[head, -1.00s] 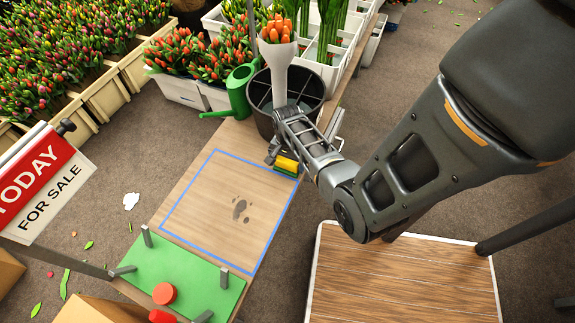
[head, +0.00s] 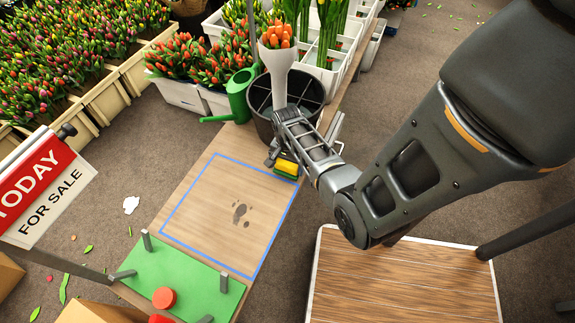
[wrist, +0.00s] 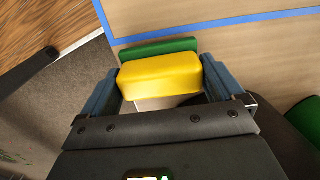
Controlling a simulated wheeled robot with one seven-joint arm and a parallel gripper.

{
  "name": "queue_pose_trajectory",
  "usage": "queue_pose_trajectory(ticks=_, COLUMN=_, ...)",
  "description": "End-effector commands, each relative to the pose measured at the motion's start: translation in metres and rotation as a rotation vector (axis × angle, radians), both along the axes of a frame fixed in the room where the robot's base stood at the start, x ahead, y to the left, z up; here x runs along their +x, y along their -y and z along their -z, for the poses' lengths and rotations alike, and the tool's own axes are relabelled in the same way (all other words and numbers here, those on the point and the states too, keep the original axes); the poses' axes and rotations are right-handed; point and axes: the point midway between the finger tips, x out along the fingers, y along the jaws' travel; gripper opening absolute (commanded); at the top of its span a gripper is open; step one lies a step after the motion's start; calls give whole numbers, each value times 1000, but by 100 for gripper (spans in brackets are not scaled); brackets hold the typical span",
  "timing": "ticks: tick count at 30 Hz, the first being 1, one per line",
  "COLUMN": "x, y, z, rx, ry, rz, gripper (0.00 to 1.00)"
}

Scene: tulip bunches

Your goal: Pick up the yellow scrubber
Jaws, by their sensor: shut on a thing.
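The yellow scrubber (head: 286,167) has a yellow block on a green base and is at the far right corner of the blue-outlined area on the bench. In the wrist view the scrubber (wrist: 158,78) lies between the two blue-grey fingers, its green part showing beyond the yellow block. My gripper (wrist: 160,84) is shut on the scrubber, with a finger against each end. In the head view my gripper (head: 275,158) is partly hidden by my own arm. I cannot tell whether the scrubber is clear of the bench.
A black bucket (head: 262,128) and green watering can (head: 238,95) stand just behind the gripper. A white vase of orange tulips (head: 276,70) rises close by. A green mat (head: 185,285) with upright pegs is at the near end. The blue-outlined wood (head: 215,205) is mostly clear.

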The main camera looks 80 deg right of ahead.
Motion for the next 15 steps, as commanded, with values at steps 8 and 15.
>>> queue_pose_trajectory(ticks=8, x=-17, y=7, z=-43, rx=-1, ry=0, rz=5, gripper=63)
queue_pose_trajectory(ticks=15, x=-65, y=29, z=-74, rx=-2, ry=1, rz=5, gripper=63)
